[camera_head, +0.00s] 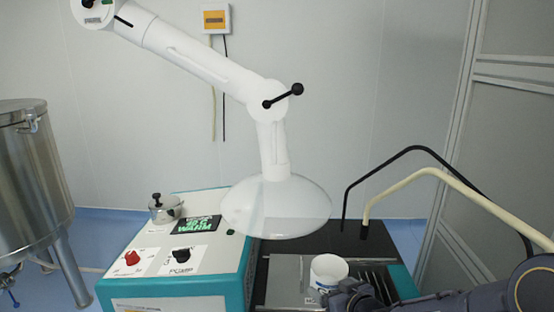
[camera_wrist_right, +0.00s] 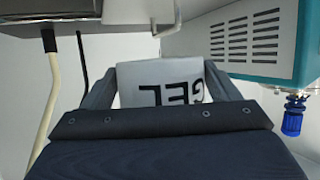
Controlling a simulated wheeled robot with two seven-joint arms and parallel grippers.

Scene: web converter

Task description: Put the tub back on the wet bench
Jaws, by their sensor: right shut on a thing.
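The white tub (camera_head: 328,270) stands roughly upright at the front of the black-topped bench (camera_head: 345,240) in the head view. My right gripper (camera_head: 345,290) comes in from the lower right and overlaps the tub's lower side. In the right wrist view the tub (camera_wrist_right: 160,82), with dark letters "GEL" shown upside down, is between both fingers of the right gripper (camera_wrist_right: 163,76), which is shut on it. Whether the tub's base touches the bench is hidden. My left gripper is not in view.
A clear round hood (camera_head: 277,207) on a white jointed arm hangs above the bench. A teal-and-white control box (camera_head: 190,255) carries a small lidded pot (camera_head: 164,208). Black and cream hoses (camera_head: 425,172) arch at the right. A steel tank (camera_head: 32,180) stands at the left.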

